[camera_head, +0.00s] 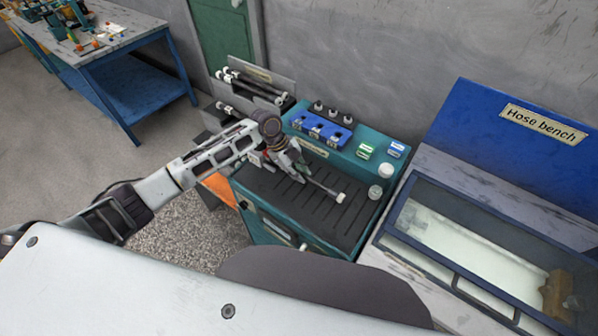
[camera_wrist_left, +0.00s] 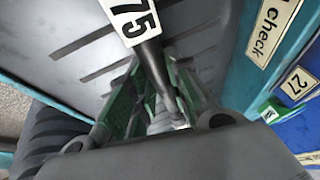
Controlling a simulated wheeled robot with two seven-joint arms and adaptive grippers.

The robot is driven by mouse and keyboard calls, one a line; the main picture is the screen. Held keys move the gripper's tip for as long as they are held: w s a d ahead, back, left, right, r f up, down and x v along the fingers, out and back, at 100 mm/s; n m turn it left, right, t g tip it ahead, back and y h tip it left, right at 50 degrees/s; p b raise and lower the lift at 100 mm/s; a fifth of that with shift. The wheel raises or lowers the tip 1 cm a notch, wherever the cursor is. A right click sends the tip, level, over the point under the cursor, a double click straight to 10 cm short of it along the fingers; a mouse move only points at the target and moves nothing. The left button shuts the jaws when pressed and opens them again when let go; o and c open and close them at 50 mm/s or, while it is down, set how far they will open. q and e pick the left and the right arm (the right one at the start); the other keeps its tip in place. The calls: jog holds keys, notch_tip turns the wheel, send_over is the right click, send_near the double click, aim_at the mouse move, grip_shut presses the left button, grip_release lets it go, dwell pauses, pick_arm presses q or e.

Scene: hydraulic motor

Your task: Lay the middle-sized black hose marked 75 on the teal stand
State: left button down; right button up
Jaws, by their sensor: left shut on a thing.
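My left gripper (camera_head: 292,166) is shut on the black hose (camera_head: 322,187), which has a pale end fitting. In the left wrist view the hose (camera_wrist_left: 151,62) runs between the green-lined fingers (camera_wrist_left: 152,108) and carries a white tag reading 75. The teal stand (camera_head: 290,205) has a dark ribbed top, and the hose is over it. I cannot tell whether the hose touches the top. The gripper hides part of the hose. My right gripper is not in view.
A rack with several dark hoses (camera_head: 255,86) stands behind the stand. A blue block (camera_head: 318,129), small green and blue boxes and white round pieces line its back and right edge. The hose bench (camera_head: 470,195) with a glazed tank is at the right.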

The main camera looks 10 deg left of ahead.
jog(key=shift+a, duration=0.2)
pick_arm(q)
jog(key=shift+f, duration=0.3)
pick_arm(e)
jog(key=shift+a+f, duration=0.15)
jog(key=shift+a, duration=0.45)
pick_arm(q)
jog(key=shift+f, duration=0.1)
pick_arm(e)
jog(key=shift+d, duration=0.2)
pick_arm(q)
jog(key=c, duration=1.7)
grip_release()
jog(key=o, duration=0.5)
jog(key=shift+c, duration=0.2)
jog(key=shift+f, duration=0.1)
jog(key=v, duration=1.2)
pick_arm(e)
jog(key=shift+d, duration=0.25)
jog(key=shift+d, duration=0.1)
